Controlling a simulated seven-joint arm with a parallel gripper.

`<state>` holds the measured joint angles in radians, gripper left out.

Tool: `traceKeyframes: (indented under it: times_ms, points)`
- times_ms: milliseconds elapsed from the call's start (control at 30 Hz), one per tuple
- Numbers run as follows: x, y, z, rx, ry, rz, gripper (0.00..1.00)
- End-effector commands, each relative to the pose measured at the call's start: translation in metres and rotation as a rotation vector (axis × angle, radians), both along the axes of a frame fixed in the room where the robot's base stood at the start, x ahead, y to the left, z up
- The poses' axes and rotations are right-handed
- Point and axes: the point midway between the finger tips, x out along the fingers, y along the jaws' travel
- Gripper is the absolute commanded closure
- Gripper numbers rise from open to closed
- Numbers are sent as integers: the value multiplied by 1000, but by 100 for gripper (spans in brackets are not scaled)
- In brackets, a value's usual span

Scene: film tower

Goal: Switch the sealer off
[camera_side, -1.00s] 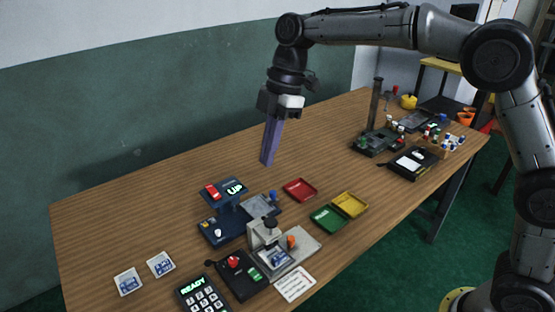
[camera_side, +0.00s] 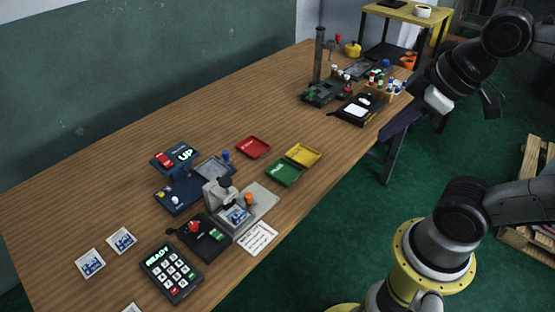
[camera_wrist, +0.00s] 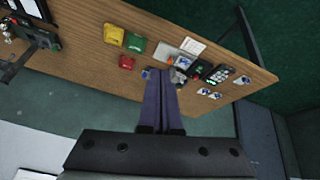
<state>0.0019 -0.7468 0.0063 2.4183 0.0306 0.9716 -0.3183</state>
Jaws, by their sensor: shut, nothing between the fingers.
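I cannot tell for certain which device is the sealer. A small grey press (camera_side: 258,202) with a black knob and an orange knob stands near the table's front edge, with a blue-and-white card on it. A black box (camera_side: 205,238) with a red knob and a green lit part sits beside it; the box also shows in the wrist view (camera_wrist: 200,69). A dark blue unit (camera_side: 180,196) behind them bears a red switch and a lit "UP" panel. My gripper (camera_side: 386,139) is shut and empty, off the table's front right edge, well apart from these devices. Its purple fingers show in the wrist view (camera_wrist: 161,72).
A keypad (camera_side: 171,273) reading "READY" lies at the front. Red (camera_side: 253,147), green (camera_side: 284,172) and yellow (camera_side: 303,154) trays sit mid-table. A dark stand with a post (camera_side: 319,60) and bottles (camera_side: 380,82) occupy the far end. The table's left side is mostly clear.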

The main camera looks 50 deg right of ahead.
Motion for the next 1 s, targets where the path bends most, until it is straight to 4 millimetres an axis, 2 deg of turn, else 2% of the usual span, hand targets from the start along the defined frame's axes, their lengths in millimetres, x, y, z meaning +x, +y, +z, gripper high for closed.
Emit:
traceKeyframes:
  times_ms: [33, 100, 200, 500, 567, 700, 800, 867, 1000]
  points:
    - [-6, -2, -13, 25, 10, -67, 100]
    - [-8, -4, -24, 56, 21, -152, 100]
    - [-4, -6, -24, 95, 7, -233, 98]
    - [-2, -5, -20, 147, 2, -325, 45]
    - [5, -5, -5, 171, -24, -358, 45]
    - [36, -1, 24, 215, -25, -414, 45]
    - [63, 6, 38, 236, -1, -435, 45]
    - [81, 11, 44, 245, 17, -445, 45]
    - [129, 32, 49, 259, 75, -455, 45]
